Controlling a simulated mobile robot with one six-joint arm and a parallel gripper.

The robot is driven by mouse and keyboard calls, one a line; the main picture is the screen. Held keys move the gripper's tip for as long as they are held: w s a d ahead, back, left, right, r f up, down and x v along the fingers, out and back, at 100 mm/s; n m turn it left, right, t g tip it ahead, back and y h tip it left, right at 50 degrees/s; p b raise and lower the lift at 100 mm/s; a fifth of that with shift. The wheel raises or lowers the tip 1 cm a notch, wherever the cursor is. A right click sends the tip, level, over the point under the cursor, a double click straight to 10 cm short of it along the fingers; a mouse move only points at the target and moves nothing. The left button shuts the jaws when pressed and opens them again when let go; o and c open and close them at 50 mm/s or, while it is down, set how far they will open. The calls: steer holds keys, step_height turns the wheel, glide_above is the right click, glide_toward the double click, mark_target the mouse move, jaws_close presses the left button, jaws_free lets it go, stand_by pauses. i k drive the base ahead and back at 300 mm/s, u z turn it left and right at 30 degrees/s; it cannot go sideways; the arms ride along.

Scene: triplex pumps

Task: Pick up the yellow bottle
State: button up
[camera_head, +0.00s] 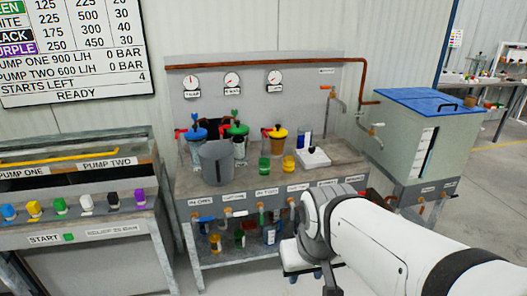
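A small yellow container (289,164) stands upright on the bench top, just right of a green one (264,167); it may be the yellow bottle. A jar with a yellow lid (276,133) stands behind them. On the bench's lower shelf is another small yellowish item (239,238), too small to make out. My white arm reaches in from the lower right and ends in front of the bench's right side. My gripper's fingers do not show, so I cannot see whether they hold anything.
The bench (330,164) also carries a grey pot (217,163), a blue-lidded jar (196,134) and a white device (313,158). Taps and a copper pipe are behind. A blue-lidded tank (420,135) stands right, a control panel (88,222) left. Open floor lies right.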

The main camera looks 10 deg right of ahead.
mark_target(288, 167)
steer(key=z, duration=0.05)
steer(key=i, duration=1.5)
steer(key=u, duration=0.05)
